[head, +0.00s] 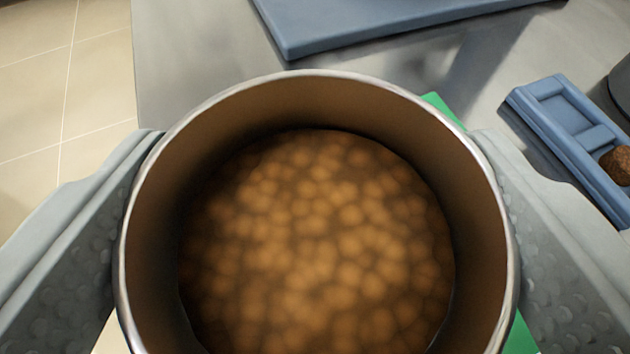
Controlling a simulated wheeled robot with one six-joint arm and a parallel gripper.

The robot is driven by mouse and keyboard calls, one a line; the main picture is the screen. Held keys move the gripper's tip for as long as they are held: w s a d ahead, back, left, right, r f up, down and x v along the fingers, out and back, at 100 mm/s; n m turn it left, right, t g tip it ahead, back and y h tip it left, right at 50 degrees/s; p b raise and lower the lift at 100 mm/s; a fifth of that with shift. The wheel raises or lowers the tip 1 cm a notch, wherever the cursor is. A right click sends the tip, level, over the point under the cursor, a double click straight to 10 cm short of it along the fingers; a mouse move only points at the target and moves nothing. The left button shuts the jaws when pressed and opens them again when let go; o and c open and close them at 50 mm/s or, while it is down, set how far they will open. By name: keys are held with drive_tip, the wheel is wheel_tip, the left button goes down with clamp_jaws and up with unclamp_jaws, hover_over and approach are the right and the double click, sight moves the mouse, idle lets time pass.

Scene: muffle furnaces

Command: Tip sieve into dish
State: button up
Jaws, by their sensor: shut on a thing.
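A round metal sieve (477,200) with a shiny rim fills the middle of the head view. Its inner wall looks brown. Many blurred, rounded orange-brown lumps cover its bottom; I cannot tell whether they are loose contents or a pattern. My gripper (318,215) is shut on the sieve, with one grey, dimpled finger against its left side and one against its right. I look down into the sieve from above. No dish can be made out, and the sieve hides what lies beneath it.
A grey metal worktop (205,60) lies behind, with a blue slab (380,22) at the back. A blue tray (565,120) with compartments holds a brown lump (618,165) at right. A dark object (621,85) stands beyond it. Green surface (437,101) shows behind the sieve. Tiled floor (60,90) is at left.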

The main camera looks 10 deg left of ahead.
drive_tip(key=shift+f, duration=0.95)
drive_tip(key=shift+r, duration=0.1)
drive_tip(key=shift+r+m+g+y, duration=0.6)
drive_tip(key=shift+m+g+y, duration=0.1)
drive_tip(key=shift+m+g, duration=0.25)
idle(0.8)
drive_tip(key=shift+d+r+m+g+y, duration=0.1)
drive_tip(key=shift+m+g+y, duration=0.15)
drive_tip(key=shift+y, duration=0.05)
idle(0.3)
drive_tip(key=shift+w+r+m+g+y, duration=0.15)
drive_tip(key=shift+m+g+y, duration=0.15)
drive_tip(key=shift+m+g, duration=0.15)
drive_tip(key=shift+d, duration=0.1)
drive_tip(key=shift+d+r+m+g+y, duration=0.1)
drive_tip(key=shift+r+m+g+y, duration=0.1)
drive_tip(key=shift+m+g+y, duration=0.2)
drive_tip(key=shift+w+d+m+g+y, duration=0.15)
drive_tip(key=shift+m+g+y, duration=0.2)
drive_tip(key=shift+m, duration=0.1)
